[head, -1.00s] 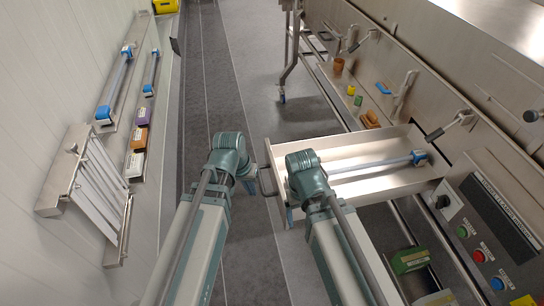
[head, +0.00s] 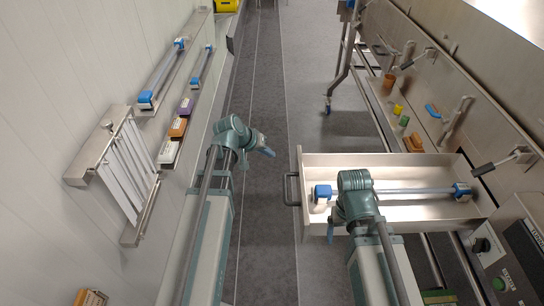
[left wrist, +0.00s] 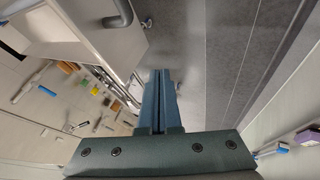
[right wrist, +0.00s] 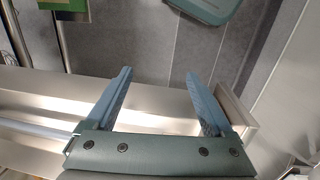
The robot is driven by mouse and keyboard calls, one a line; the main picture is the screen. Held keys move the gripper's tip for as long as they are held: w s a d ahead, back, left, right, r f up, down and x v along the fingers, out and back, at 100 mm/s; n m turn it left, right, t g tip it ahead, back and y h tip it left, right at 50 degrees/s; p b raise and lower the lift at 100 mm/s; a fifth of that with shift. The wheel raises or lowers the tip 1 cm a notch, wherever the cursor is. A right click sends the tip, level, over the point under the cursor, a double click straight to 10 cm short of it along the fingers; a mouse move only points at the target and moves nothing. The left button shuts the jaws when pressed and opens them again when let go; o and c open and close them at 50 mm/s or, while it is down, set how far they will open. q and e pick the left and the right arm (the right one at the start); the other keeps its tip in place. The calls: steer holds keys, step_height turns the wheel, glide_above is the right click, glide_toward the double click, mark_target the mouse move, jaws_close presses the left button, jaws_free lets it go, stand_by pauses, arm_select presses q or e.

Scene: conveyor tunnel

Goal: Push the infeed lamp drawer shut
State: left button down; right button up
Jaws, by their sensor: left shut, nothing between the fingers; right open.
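The lamp drawer (head: 420,212) is a shallow steel tray pulled out from the machine on the right. A lamp tube (head: 408,191) with blue end caps lies inside it. Its dark handle (head: 291,190) is on the front face, at the drawer's left end; it also shows in the left wrist view (left wrist: 122,14). My left gripper (head: 271,153) is shut and empty, in front of the drawer near its handle, with a visible gap. My right gripper (right wrist: 158,76) is open and empty by the drawer's near side wall; in the head view my right arm hides part of the drawer.
A control panel (head: 510,265) with buttons is right of the drawer. A wheeled frame leg (head: 338,85) stands beyond it. A wall shelf with lamp tubes (head: 165,75) and coloured boxes (head: 178,127) lines the left. The grey floor aisle (head: 262,90) between is clear.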

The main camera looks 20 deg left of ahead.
arm_select(q)
steer(key=w+d+f+b, duration=0.4)
steer(key=d+f, duration=0.2)
steer(key=shift+w+b, duration=0.4)
steer(key=shift+r, duration=0.1)
steer(key=shift+w+d, duration=0.1)
